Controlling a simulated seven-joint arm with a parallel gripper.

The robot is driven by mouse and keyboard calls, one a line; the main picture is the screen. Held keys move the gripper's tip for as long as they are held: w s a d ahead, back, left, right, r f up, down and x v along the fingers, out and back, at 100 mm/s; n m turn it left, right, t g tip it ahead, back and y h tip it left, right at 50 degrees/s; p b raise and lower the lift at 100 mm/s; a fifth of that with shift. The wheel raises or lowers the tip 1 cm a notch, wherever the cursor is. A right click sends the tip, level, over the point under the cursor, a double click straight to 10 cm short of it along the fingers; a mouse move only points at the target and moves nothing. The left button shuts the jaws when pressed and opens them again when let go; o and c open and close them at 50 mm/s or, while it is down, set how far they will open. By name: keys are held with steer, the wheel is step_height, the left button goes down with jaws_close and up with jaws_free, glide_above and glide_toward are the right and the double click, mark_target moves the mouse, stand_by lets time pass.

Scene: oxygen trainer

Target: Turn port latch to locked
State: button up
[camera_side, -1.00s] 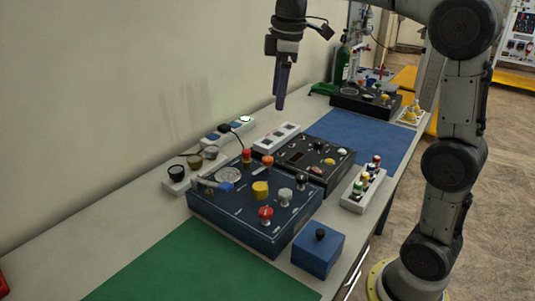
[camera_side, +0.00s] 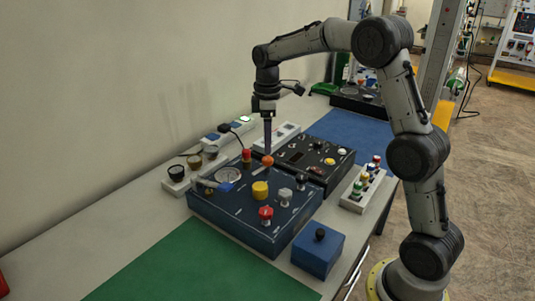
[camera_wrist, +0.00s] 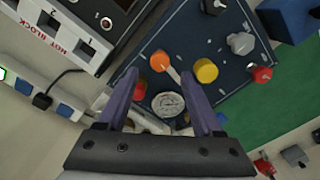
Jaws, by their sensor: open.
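A dark blue panel box (camera_side: 225,218) on the bench carries several knobs and a round grey disc (camera_side: 228,174). An orange knob (camera_side: 268,161) sits at its far edge; in the wrist view this knob (camera_wrist: 159,61) has a pale bar pointing toward the disc's side. A red knob (camera_wrist: 140,90) and a yellow knob (camera_wrist: 206,71) flank it. No label is readable, so I cannot tell which part is the port latch. My gripper (camera_side: 268,151) points down over the far edge near the orange knob. In the wrist view its purple fingers (camera_wrist: 158,76) are apart, with nothing held.
A black panel box (camera_side: 310,155) stands behind, with a white block (camera_side: 277,137) beside it. A rack of small coloured pieces (camera_side: 362,190) is to the right. A small blue box (camera_side: 319,252) stands in front. The green mat (camera_side: 190,268) is clear.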

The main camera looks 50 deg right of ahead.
mark_target(268, 158)
steer(key=shift+f, duration=2.55)
jaws_close()
